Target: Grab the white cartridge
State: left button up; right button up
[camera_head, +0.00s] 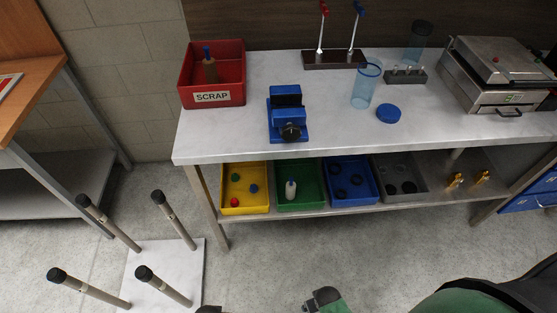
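A small white cartridge (291,189) stands upright in the green bin (312,170) on the lower shelf of the steel table. Its top looks bluish. A brown cartridge-like piece (211,70) with a blue tip stands in the red SCRAP bin (219,100) on the tabletop. Parts of my own body in green, black and grey show at the bottom edge, well below the shelf and apart from the bins. No gripper fingers can be made out on either side.
A yellow bin (245,208), blue bin (371,194) and grey bin (415,192) flank the green one under the tabletop (330,140). A blue vise (288,118) stands above. An upturned white stool (160,285) lies on the floor at left. Floor before the shelf is clear.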

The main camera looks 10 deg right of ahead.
aim_at(291, 186)
jog(key=k+l, duration=0.1)
jog(key=l, duration=1)
jog(key=k+l+z, duration=0.1)
jog(key=l, duration=0.45)
